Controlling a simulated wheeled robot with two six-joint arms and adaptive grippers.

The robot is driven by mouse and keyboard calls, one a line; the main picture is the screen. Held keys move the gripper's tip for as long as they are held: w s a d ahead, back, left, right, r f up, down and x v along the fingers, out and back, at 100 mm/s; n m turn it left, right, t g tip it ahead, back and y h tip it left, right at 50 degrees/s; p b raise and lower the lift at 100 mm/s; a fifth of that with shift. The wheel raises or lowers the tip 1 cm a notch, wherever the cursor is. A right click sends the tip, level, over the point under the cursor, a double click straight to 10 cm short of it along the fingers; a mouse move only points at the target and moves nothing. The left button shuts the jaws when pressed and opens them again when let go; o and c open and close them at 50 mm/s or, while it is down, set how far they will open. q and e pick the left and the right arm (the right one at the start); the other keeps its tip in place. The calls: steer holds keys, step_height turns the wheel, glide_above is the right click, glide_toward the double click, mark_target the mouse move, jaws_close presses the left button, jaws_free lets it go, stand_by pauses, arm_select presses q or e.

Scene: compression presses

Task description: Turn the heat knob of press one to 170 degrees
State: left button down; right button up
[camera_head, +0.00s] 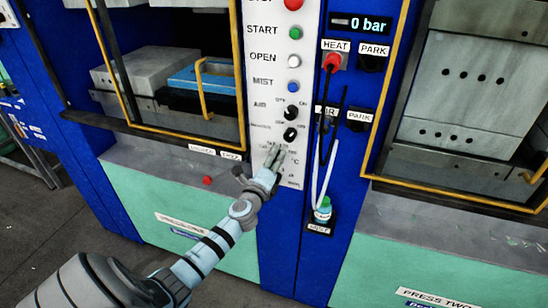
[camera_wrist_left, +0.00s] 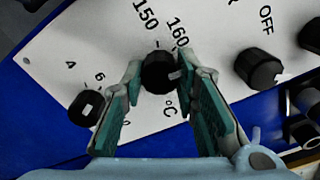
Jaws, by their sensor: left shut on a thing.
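The heat knob (camera_wrist_left: 158,73) is a black round knob with a white mark, on press one's white control panel (camera_head: 262,60). My left gripper (camera_head: 275,157) is at the lower part of that panel. In the left wrist view my left gripper (camera_wrist_left: 160,80) has its fingertips on both sides of the knob, shut on it. The white mark faces right, towards the right fingertip. The scale shows 150, 160 and °C around the knob; I see no 170, and the right finger covers part of the dial. In the head view the gripper hides the knob.
Other black knobs flank it in the wrist view: one at left (camera_wrist_left: 86,107) and one near OFF (camera_wrist_left: 260,69). Above are coloured buttons, with a green one (camera_head: 295,33) by START. Press two (camera_head: 440,240) stands further right.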

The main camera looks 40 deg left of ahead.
arm_select(q)
steer(key=shift+m+p, duration=0.35)
steer(key=shift+m, duration=1.25)
steer(key=shift+f, duration=0.1)
steer(key=c, duration=1.3)
jaws_free()
steer(key=v, duration=1.2)
steer(key=shift+w, duration=0.1)
